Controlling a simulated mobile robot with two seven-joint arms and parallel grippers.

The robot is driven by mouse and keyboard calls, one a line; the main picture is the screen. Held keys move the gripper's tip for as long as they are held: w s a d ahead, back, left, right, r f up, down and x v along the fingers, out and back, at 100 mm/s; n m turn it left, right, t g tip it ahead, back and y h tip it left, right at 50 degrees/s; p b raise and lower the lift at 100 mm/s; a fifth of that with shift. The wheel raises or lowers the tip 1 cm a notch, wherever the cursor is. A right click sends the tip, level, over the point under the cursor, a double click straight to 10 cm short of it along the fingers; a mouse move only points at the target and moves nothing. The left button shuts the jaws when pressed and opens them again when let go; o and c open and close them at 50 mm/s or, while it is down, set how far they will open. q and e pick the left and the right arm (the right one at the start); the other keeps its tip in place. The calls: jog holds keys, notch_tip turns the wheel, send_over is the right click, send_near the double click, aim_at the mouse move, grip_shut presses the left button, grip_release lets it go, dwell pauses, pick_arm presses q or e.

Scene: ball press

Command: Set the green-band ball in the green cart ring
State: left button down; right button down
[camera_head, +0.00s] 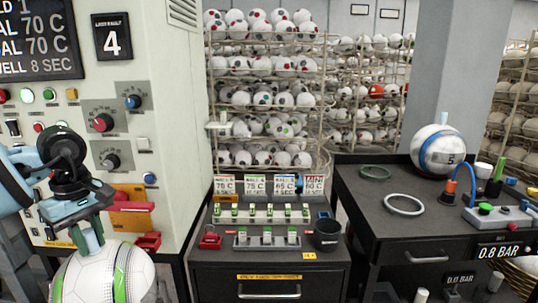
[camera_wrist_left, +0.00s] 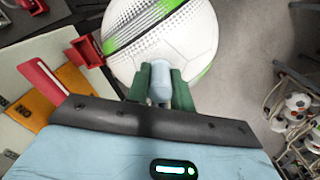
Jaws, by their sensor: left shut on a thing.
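The green-band ball (camera_head: 90,279) is white with green and black stripes, at the lower left of the head view, cut off by the bottom edge. It also fills the top middle of the left wrist view (camera_wrist_left: 185,42). My left gripper (camera_head: 92,240) is above it, its green fingers (camera_wrist_left: 160,88) shut around a pale stub at the ball's near side. How the stub joins the ball is hidden. A dark green ring (camera_head: 376,172) lies empty on the black cart top (camera_head: 365,195) at the right. My right gripper is not in view.
A pale ring (camera_head: 404,205) lies nearer on the cart; a blue-band ball (camera_head: 438,150) and a pump stand (camera_head: 490,212) are to the right. A control cabinet (camera_head: 170,120) stands at left. A black drawer unit (camera_head: 270,268) stands between cabinet and cart. Ball racks (camera_head: 265,100) stand behind.

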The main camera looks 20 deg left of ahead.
aim_at(116, 258)
pick_arm(q)
jog(key=shift+d+f, duration=0.15)
jog(key=shift+w+d+f, duration=0.1)
jog(key=shift+w+d, duration=0.1)
jog(key=d+f+m, duration=0.1)
jog(key=f, duration=0.1)
jog(key=d+f+m, duration=0.1)
jog(key=w+d+f+m, duration=0.1)
jog(key=d+f, duration=0.1)
jog(key=shift+f, duration=0.35)
jog(key=d+f+m, duration=0.1)
jog(key=d, duration=0.1)
jog(key=w+d+f+m, duration=0.1)
jog(key=d+f, duration=0.1)
jog(key=d+f+m, duration=0.1)
jog(key=d, duration=0.2)
jog(key=shift+w+f+m, duration=0.3)
jog(key=shift+w, duration=0.05)
jog(key=d+f+m, duration=0.2)
jog(key=d+m, duration=0.3)
jog(key=d, duration=0.4)
jog(key=w+d+f+m, duration=0.1)
jog(key=d+f+m, duration=0.1)
jog(key=d+m, duration=0.3)
jog(key=shift+d, duration=2.3)
